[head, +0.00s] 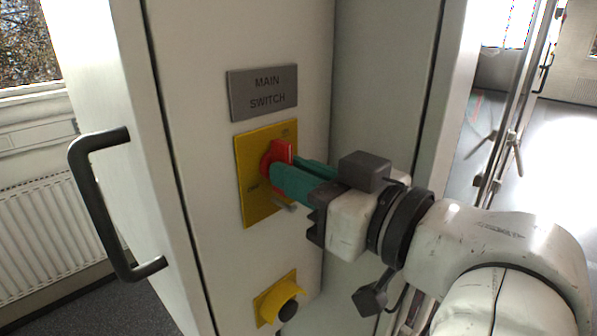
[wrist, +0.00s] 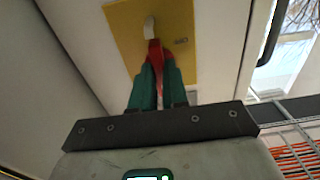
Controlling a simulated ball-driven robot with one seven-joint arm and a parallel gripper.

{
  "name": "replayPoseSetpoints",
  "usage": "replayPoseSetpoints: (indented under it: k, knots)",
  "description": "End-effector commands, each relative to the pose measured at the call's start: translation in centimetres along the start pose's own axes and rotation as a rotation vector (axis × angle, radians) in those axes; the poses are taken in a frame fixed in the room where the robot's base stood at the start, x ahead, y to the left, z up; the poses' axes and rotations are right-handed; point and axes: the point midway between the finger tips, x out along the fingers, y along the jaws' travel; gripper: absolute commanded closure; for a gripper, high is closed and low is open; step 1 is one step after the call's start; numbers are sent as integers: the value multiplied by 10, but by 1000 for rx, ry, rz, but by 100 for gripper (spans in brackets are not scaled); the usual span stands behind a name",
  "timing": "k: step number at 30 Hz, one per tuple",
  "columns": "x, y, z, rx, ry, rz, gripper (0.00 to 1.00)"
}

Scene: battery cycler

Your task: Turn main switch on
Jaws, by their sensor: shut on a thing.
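The main switch is a red rotary knob (head: 274,155) on a yellow plate (head: 257,205), below a grey label reading MAIN SWITCH (head: 263,92). My gripper (head: 284,172) reaches in from the right, with its green fingers closed around the knob. In the wrist view the red knob (wrist: 154,50) shows between the green fingertips (wrist: 155,75), in front of the yellow plate (wrist: 125,28). The fingers hide part of the knob and part of the plate's markings. The knob's exact angle is hard to read.
A yellow-collared black button (head: 278,299) sits below the switch on the same white panel. A black door handle (head: 85,205) sticks out at the left. A radiator (head: 55,235) stands beyond it. Open floor shows at the far right.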

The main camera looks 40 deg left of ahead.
Motion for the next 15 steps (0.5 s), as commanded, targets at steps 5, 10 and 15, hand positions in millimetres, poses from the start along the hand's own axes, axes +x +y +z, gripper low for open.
replayPoseSetpoints:
  k: [5, 10, 15]
  knots:
    - [0, 0, 2, 5, -4, 0, 100]
    - [0, 0, 2, 4, -3, 0, 73]
    - [0, 0, 1, 2, -2, 0, 61]
